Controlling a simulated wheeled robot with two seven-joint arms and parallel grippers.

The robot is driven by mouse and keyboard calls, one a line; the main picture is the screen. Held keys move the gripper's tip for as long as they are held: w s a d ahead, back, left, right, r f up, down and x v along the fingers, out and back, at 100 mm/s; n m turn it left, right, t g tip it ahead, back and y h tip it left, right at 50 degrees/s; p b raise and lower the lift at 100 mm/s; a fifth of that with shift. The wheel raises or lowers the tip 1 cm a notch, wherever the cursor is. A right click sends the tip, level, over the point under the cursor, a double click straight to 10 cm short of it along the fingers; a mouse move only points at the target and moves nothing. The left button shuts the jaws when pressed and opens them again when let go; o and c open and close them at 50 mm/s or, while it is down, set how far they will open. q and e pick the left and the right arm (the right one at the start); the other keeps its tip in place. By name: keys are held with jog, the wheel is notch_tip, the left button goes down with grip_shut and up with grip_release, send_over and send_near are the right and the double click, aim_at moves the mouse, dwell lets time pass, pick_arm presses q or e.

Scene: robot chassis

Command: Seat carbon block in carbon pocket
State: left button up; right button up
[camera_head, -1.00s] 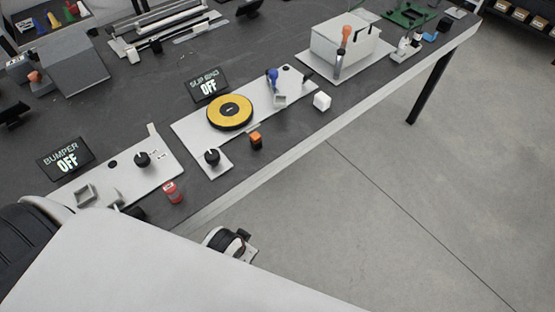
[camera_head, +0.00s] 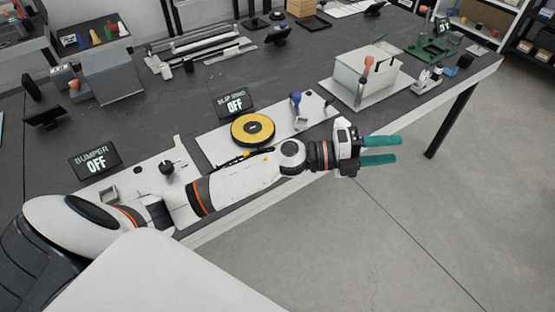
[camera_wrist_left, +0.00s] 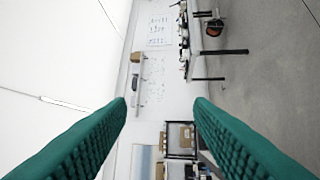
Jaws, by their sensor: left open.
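My left gripper (camera_head: 398,150) is open and empty, its two green fingers pointing right past the table's front edge. In the left wrist view its fingers (camera_wrist_left: 160,102) stand apart with nothing between them. The slip ring plate (camera_head: 212,150) carries a yellow disc (camera_head: 252,129) with a dark centre. A small grey square holder (camera_head: 300,123), possibly the carbon pocket, sits near a blue-handled part (camera_head: 295,98). I cannot make out a carbon block; my left arm covers the plate's front side. My right gripper is not in view.
A sign reading OFF (camera_head: 236,103) stands behind the disc, and a BUMPER OFF sign (camera_head: 94,160) at left. Open floor (camera_head: 420,230) lies beyond the table edge.

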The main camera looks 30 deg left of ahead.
pick_arm(q)
jog(key=s+a+f+m+g+y, duration=0.2)
jog(key=a+f+m+g+y, duration=0.45)
jog(key=m+g, duration=0.35)
jog(key=a+r+y, duration=0.2)
jog(key=a+y, duration=0.8)
jog(key=a, duration=0.9)
jog(key=shift+m+g, duration=0.3)
jog(key=f, duration=0.3)
jog(key=f+p, duration=0.1)
jog(key=f, duration=0.1)
jog(key=shift+w+f, duration=0.3)
jog(key=shift+w, duration=0.1)
jog(key=shift+s+f+p, duration=0.1)
jog(key=shift+f+p, duration=0.5)
jog(key=shift+f, duration=2.1)
grip_shut()
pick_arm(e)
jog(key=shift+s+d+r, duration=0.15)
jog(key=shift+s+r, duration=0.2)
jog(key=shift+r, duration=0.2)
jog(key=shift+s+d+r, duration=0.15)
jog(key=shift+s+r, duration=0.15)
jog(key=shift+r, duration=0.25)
